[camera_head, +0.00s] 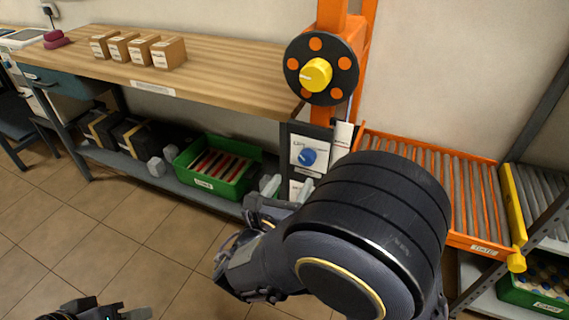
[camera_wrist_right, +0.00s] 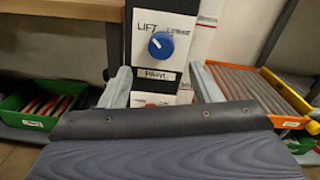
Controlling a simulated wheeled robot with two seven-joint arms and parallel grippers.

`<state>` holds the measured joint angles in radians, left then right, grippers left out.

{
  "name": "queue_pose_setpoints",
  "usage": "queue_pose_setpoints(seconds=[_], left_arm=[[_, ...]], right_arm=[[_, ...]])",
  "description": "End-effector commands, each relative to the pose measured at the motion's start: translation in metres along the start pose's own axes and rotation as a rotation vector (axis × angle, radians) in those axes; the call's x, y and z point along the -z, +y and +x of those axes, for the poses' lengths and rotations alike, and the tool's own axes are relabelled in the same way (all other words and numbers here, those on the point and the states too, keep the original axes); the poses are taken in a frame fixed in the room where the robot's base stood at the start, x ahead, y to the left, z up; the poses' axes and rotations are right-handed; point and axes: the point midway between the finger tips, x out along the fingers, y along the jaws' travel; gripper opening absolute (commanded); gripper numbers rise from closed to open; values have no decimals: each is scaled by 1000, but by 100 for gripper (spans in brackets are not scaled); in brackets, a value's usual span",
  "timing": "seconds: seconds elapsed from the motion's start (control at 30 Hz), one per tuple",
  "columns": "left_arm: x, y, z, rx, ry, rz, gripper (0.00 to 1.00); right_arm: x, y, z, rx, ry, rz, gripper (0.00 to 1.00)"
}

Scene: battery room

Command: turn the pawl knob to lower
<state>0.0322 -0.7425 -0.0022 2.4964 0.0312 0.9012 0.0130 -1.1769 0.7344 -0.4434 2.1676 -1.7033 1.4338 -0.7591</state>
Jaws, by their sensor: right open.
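The blue pawl knob (camera_head: 308,157) sits on a white plate on a dark upright post beneath the orange frame. In the right wrist view the knob (camera_wrist_right: 161,46) has LIFT printed at its upper left, a partly readable word at its upper right and a PAWL label below. Its small white mark appears to point up-left, toward LIFT. My right gripper (camera_head: 288,188) is open and empty, just below and in front of the knob, apart from it. Its two fingers show either side of the post in the wrist view (camera_wrist_right: 162,86). My left gripper (camera_head: 105,312) is partly cut off at the bottom left.
A black handwheel (camera_head: 321,68) with orange holes and a yellow hub stands above the knob. A wooden workbench (camera_head: 220,80) with small cartons is left. A green bin (camera_head: 215,165) sits on its lower shelf. An orange roller tray (camera_head: 480,242) lies right of the post.

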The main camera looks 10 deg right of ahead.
Motion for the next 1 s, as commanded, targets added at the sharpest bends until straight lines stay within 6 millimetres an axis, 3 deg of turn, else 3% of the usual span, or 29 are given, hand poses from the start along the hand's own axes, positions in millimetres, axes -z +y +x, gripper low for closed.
queue_pose_setpoints(seconds=[0.5,0.87,1.0], left_arm=[[-5,-4,9,0,0,0,36],[-5,-4,9,0,0,0,36],[-5,-4,9,0,0,0,36]], right_arm=[[0,-1,70,3,1,1,57],[0,0,76,0,1,0,57],[0,0,76,0,1,1,39]])
